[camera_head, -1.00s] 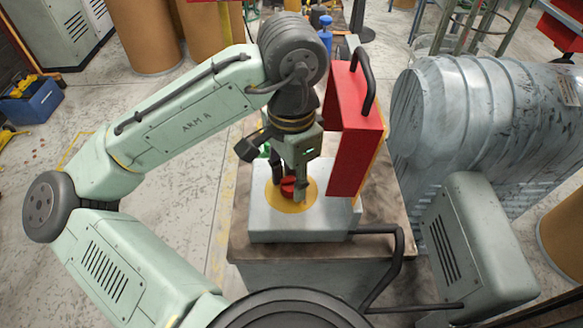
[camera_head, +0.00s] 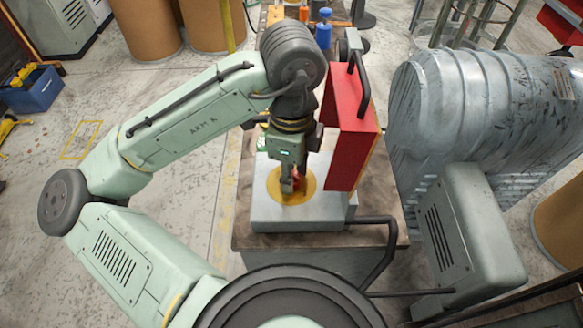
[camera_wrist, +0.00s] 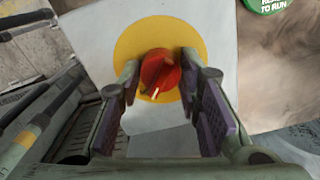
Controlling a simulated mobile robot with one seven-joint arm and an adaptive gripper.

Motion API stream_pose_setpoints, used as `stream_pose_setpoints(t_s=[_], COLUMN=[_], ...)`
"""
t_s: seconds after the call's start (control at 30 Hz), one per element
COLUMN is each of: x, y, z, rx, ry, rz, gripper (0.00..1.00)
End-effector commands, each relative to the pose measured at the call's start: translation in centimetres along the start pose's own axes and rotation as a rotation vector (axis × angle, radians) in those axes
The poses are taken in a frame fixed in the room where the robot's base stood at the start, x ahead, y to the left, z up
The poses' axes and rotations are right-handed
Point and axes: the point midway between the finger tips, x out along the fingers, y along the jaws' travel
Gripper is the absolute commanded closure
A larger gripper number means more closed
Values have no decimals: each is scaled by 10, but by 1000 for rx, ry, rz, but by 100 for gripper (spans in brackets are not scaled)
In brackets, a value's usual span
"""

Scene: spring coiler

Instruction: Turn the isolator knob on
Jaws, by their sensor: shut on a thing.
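The red isolator knob (camera_head: 300,175) sits on a yellow disc (camera_head: 307,187) on top of a pale grey box (camera_head: 270,215). In the wrist view the knob (camera_wrist: 160,70) shows a white pointer mark on its near end, aimed down and slightly left. The yellow disc (camera_wrist: 130,45) lies around it. My gripper (camera_head: 292,184) points down over the disc and partly hides the knob in the head view. In the wrist view the fingers of my gripper (camera_wrist: 160,67) stand on both sides of the knob, shut on it.
A red panel (camera_head: 347,115) with a black handle stands upright just right of my gripper. A large ribbed grey drum (camera_head: 470,120) lies farther right. A green round sign (camera_wrist: 270,3) reading partly "TO RUN" shows in the wrist view. Open floor is at the left.

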Motion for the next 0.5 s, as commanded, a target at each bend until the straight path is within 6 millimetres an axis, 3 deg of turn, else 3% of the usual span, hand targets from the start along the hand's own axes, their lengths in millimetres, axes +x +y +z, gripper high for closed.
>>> stream_pose_setpoints(t_s=[0.5], x=[-1], y=[-1], z=[1], rx=[107], ry=[0], rz=[-5], gripper=[96])
